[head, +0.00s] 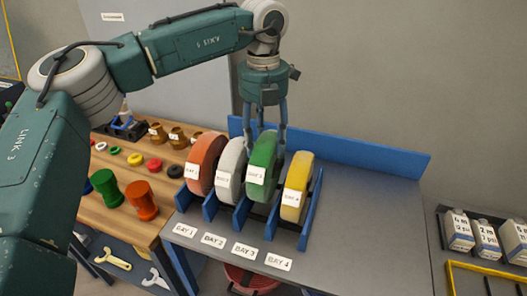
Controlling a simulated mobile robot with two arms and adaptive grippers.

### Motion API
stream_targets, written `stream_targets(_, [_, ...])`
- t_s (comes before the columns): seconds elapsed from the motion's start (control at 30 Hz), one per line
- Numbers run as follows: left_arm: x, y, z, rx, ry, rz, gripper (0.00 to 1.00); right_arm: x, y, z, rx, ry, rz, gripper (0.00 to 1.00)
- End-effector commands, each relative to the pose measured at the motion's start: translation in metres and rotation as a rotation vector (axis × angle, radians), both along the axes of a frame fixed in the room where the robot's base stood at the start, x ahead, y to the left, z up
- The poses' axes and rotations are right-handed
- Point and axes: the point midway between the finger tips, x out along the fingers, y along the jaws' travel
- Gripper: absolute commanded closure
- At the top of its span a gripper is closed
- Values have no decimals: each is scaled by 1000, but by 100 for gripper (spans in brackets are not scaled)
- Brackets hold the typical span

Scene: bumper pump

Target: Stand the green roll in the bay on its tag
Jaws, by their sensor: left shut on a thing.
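The green roll (262,170) stands upright between the white and yellow rolls, in the third bay from the left of the blue rack (304,236). Its white tag faces the front; the print is too small to read surely. My left gripper (266,146) comes down from above and is shut on the green roll's upper part. The third label on the bench in front reads BAY 3 (245,251). Whether the roll's lower edge rests on the bay floor cannot be told. My right gripper is not in view.
An orange roll (206,160), a white roll (231,170) and a yellow roll (296,190) stand in the other bays, close beside. A blue back rail (370,157) runs behind. The grey bench (365,225) is clear to the right. Spools and small rings lie on the wooden table (152,222).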

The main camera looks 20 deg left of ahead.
Motion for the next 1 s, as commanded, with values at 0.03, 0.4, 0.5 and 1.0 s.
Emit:
stream_targets(0.03, [1,0,-1,-2,-3,0,100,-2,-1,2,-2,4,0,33])
stream_targets(0.4, [0,0,-39,-2,-4,0,100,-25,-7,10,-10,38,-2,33])
stream_targets(0.5, [1,-1,-41,-2,-5,0,100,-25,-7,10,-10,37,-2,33])
stream_targets(1.0, [0,0,-44,0,0,0,33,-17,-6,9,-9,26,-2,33])
